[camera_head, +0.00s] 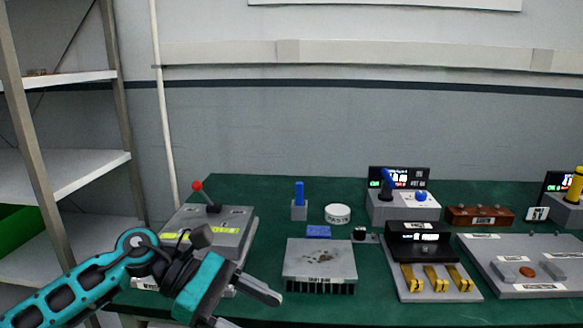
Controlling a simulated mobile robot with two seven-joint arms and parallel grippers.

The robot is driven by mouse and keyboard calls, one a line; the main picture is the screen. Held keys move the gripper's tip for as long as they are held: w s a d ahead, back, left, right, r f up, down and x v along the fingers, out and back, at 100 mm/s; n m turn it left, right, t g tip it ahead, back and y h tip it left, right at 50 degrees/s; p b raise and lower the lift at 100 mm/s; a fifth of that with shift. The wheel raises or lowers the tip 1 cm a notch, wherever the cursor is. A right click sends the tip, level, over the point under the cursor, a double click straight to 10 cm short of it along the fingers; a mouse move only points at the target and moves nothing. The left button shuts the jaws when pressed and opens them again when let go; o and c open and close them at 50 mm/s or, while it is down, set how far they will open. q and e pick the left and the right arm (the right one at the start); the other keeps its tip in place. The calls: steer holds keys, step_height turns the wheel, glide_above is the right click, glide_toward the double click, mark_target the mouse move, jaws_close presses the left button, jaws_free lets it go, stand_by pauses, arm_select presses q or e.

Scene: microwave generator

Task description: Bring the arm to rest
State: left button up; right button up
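My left arm, teal and black, comes in from the lower left. Its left gripper (248,311) is in front of the green table's front left part, overlapping a grey box with a red-knobbed lever (210,222). One grey finger points right and the other shows near the bottom edge. The fingers are spread apart, with nothing seen between them. My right arm and gripper are not in view.
The green table (262,195) carries a grey finned block (320,258), a blue-handled device (300,203), a white round puck (337,213), a panel with yellow levers (433,280) and a grey board (500,255). Metal shelves (70,175) stand left.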

arm_select(q)
steer(key=s+d+r+n+t+h, duration=0.1)
steer(key=d+r+n+t+h, duration=0.1)
steer(key=d+n+h, duration=0.4)
steer(key=a+f+m+t+y+p, duration=0.1)
steer(key=a+f+m+t+y, duration=0.6)
steer(key=m, duration=0.9)
steer(key=a+f+m+t+y+p, duration=0.1)
steer(key=a+f+m+t+y, duration=0.75)
steer(key=m, duration=0.65)
steer(key=s+a+f+n+g+y, duration=0.1)
steer(key=s+a+f+n+g, duration=0.2)
steer(key=s+f+n, duration=0.5)
step_height(320, 180, down, 3)
steer(key=s+g, duration=0.1)
steer(key=s, duration=0.2)
steer(key=shift+n, duration=0.3)
